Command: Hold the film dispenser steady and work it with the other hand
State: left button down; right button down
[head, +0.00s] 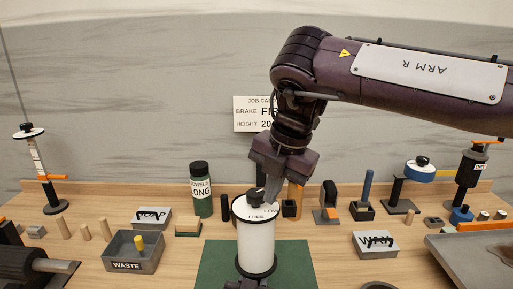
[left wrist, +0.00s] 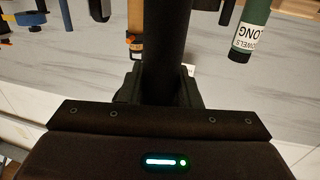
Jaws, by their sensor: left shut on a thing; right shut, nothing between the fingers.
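The film dispenser (head: 256,240) is a white roll between black end discs, upright at the front middle above a green mat (head: 215,262). Its top carries the words FREE and LOW. My right gripper (head: 268,200) is shut, pointing down at the dispenser's top; I cannot tell whether it touches. My left gripper (left wrist: 160,90) is shut around a black post (left wrist: 166,45), which looks like the dispenser's handle. In the head view only a dark piece of my left gripper (head: 245,284) shows below the roll, at the bottom edge.
A grey WASTE bin (head: 118,265) stands to the left. A green towels canister (head: 201,190) stands behind the dispenser and also shows in the left wrist view (left wrist: 252,30).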

jog(key=shift+w, duration=0.45)
jog(key=shift+d, duration=0.15)
dwell(0.3)
jog(key=shift+s+d, duration=0.1)
jog(key=shift+d, duration=0.15)
jog(key=a+v, duration=0.1)
jog(key=v, duration=0.5)
jog(key=shift+w, duration=0.25)
jog(key=shift+r, duration=0.1)
jog(key=shift+s+a+f, duration=0.2)
jog(key=shift+s+f, duration=0.15)
jog(key=shift+f, duration=0.6)
jog(key=shift+s+a+f, duration=0.25)
jog(key=shift+s+f, duration=0.05)
jog(key=shift+f, duration=0.7)
jog(key=shift+s+a+f, duration=0.2)
jog(key=shift+s+f, duration=0.15)
jog(key=shift+f, duration=0.6)
